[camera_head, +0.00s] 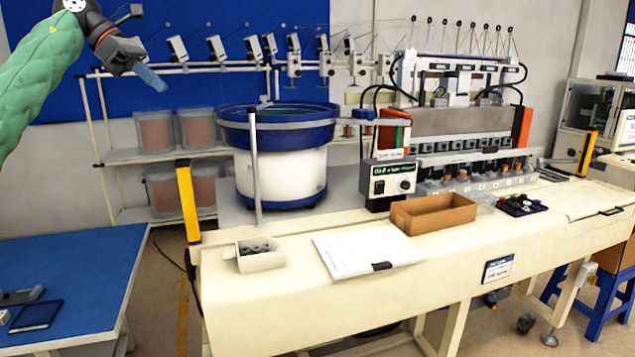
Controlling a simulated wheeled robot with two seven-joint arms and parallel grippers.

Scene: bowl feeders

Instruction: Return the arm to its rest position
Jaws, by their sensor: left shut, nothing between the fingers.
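My left gripper (150,77) is in the upper left of the head view, at the end of my green-sleeved left arm (45,75). Its fingers are shut with nothing between them. It is raised in the air, pointing down and to the right, in front of the blue wall panel, and appears apart from everything around it. My right arm and gripper are not in view.
A blue-rimmed bowl feeder (285,175) stands on the cream bench (440,290). A yellow post (188,200) rises at the bench's left end. A brown box (433,213) and white papers (365,250) lie on the bench. A blue table (80,265) is at left.

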